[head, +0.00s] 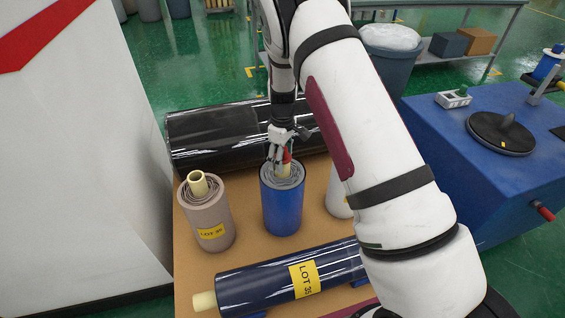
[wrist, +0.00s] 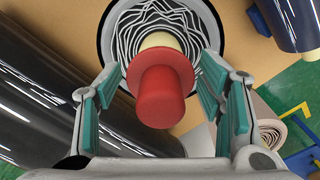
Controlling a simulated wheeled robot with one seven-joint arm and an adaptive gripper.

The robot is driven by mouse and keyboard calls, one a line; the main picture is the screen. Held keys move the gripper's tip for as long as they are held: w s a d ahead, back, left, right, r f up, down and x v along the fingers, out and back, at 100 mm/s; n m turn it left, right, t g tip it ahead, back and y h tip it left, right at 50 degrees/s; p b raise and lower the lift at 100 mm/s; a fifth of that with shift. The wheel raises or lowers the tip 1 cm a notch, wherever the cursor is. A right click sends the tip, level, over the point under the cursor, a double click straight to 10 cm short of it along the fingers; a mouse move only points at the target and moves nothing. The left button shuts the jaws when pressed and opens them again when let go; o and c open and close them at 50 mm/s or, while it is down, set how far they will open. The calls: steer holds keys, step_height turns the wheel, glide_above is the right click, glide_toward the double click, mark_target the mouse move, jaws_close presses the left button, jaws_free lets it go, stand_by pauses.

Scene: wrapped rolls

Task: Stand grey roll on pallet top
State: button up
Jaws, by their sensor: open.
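My gripper (head: 280,155) is open above the standing blue roll (head: 283,207). In the wrist view its teal-padded fingers (wrist: 165,95) spread on either side of a red plug (wrist: 165,92) on that roll's pale core (wrist: 160,41); a gap shows on each side. A pinkish-grey roll (head: 208,222) with a yellow lot label stands upright to the left. A whitish roll (head: 338,203) stands to the right, mostly hidden by my arm. I cannot tell for certain which is the grey roll. The brown board (head: 252,255) beneath them looks like the pallet top.
A big black roll (head: 215,140) lies along the back. A dark blue roll (head: 270,283) with a yellow label lies across the front. A white panel (head: 70,170) stands left; a blue cabinet (head: 480,180) stands right. Bare board shows between the rolls.

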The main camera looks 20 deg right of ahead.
step_height(320, 180, up, 10)
steer(key=shift+f, duration=0.1)
steer(key=s+r+m+t+y, duration=0.15)
steer(key=s+r+m, duration=0.25)
steer(key=s+r, duration=1.45)
steer(key=s+r+m+t+h, duration=0.1)
steer(key=s+m, duration=0.4)
steer(key=s, duration=1.5)
step_height(320, 180, up, 2)
steer(key=shift+s+d+r+t, duration=0.1)
steer(key=shift+s+d+t, duration=0.15)
steer(key=shift+t, duration=0.2)
steer(key=shift+h, duration=0.25)
steer(key=shift+s+r+t+p, duration=0.15)
steer(key=shift+r+t+p, duration=0.25)
steer(key=shift+r+p, duration=1.15)
steer(key=shift+r, duration=0.25)
